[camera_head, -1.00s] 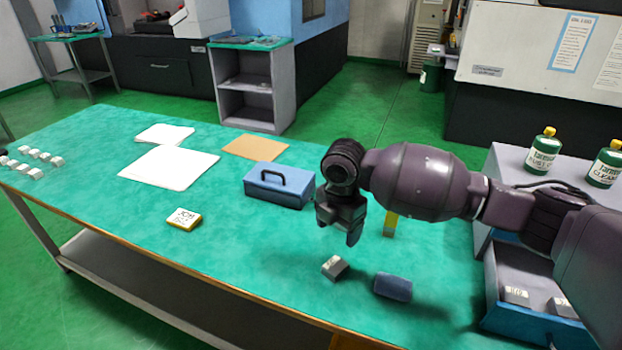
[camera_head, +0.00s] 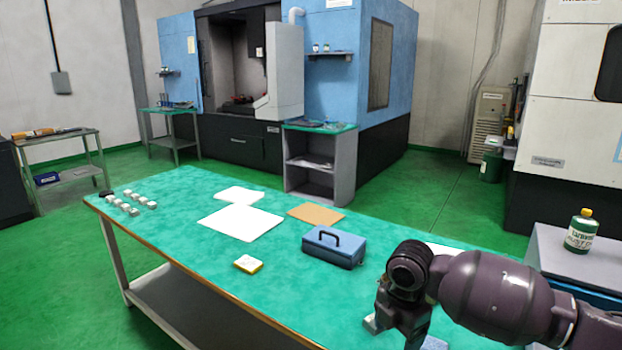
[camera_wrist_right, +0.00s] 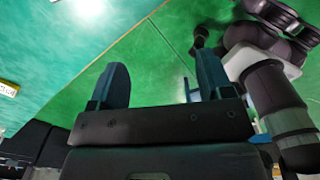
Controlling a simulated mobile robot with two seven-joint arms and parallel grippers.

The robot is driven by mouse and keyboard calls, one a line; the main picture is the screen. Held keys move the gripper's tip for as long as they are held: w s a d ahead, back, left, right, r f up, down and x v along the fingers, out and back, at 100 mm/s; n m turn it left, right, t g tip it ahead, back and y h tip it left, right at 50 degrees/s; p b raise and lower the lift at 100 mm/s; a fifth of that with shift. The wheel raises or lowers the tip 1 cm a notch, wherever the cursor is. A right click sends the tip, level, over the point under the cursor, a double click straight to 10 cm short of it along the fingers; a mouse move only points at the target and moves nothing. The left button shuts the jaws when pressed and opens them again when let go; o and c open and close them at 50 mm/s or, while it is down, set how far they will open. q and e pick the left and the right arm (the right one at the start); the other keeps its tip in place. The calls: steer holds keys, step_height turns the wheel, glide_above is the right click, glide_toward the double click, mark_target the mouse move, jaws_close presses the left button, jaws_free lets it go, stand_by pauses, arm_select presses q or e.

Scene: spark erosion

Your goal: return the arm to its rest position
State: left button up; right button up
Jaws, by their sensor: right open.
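My right arm comes in from the right in the head view, its gripper (camera_head: 398,322) hanging over the front right part of the green table (camera_head: 215,258). In the right wrist view the two fingers of this gripper (camera_wrist_right: 163,84) stand wide apart with nothing between them. A small grey block (camera_head: 371,324) on the table is partly hidden behind the gripper. A blue block (camera_head: 436,343) shows only in part at the bottom edge, beneath the arm. I cannot make out my left gripper in either view.
A blue toolbox (camera_head: 334,250) stands left of and beyond the gripper. A yellow-edged block (camera_head: 248,264), white sheets (camera_head: 240,222) and a brown sheet (camera_head: 316,215) lie farther left. A bottle (camera_head: 581,232) stands on a grey cabinet at the right.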

steer(key=w+a+r+m+t+y, duration=0.6)
steer(key=w+a+m+t, duration=0.1)
steer(key=w+a+t, duration=0.15)
steer(key=s+d+f+m+h, duration=0.2)
steer(key=s+d+f+m, duration=0.3)
steer(key=s+f, duration=0.3)
steer(key=s+d+f+m+t+h, duration=0.1)
steer(key=s+d+f+m, duration=0.4)
steer(key=s, duration=1)
steer(key=s+d+f+m+t+h, duration=0.1)
steer(key=s+d+f+m+h, duration=0.2)
steer(key=s+d+f+m, duration=0.3)
steer(key=s+d+f, duration=0.3)
steer(key=s+f, duration=0.3)
steer(key=f, duration=0.1)
steer(key=shift+s, duration=0.15)
